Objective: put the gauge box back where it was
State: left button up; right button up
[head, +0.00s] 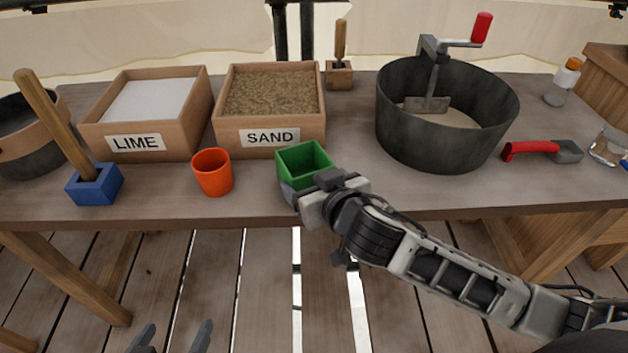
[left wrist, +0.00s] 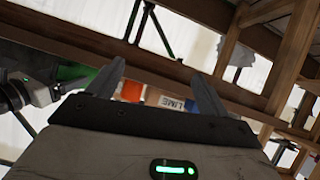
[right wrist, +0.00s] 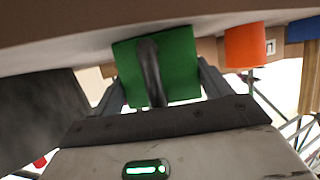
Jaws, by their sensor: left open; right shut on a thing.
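The green open-topped box (head: 303,158), which I take to be the gauge box, is upright near the table's front edge, in front of the sand box. My right gripper (head: 312,192) is shut on it from the front. In the right wrist view the green box (right wrist: 183,66) fills the space between the fingers (right wrist: 158,88), with a dark curved handle toward me. I cannot tell whether its base touches the table. My left gripper (head: 172,338) is open and empty, low in front of the table; its spread fingers show in the left wrist view (left wrist: 160,78).
An orange cup (head: 212,173) stands left of the green box. Behind are the lime box (head: 190,128) and sand box (head: 310,135). A mixing tub (head: 440,135) and red-handled trowel (head: 535,150) are right. A blue block with a wooden handle (head: 95,186) stands left.

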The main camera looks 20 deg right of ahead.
pick_arm(q)
jog(key=shift+f, duration=0.1)
pick_arm(e)
jog(key=o, duration=1.1)
jog(key=shift+c, duration=0.2)
jog(key=shift+s+r, duration=0.15)
jog(key=shift+s, duration=0.05)
jog(key=p+v, duration=0.1)
jog(key=v, duration=1)
pick_arm(q)
jog(key=r+p, duration=0.1)
jog(key=p, duration=0.1)
jog(key=r+p, duration=0.1)
jog(key=p, duration=0.1)
jog(key=r+p, duration=0.1)
jog(key=p, duration=0.1)
jog(key=shift+s+a+g, duration=0.1)
jog(key=shift+a+g, duration=0.15)
jog(key=shift+g, duration=0.15)
pick_arm(e)
jog(key=s+a+f+g+y, duration=0.2)
jog(key=s+f, duration=0.4)
jog(key=f, duration=0.4)
jog(key=shift+n+g, duration=0.3)
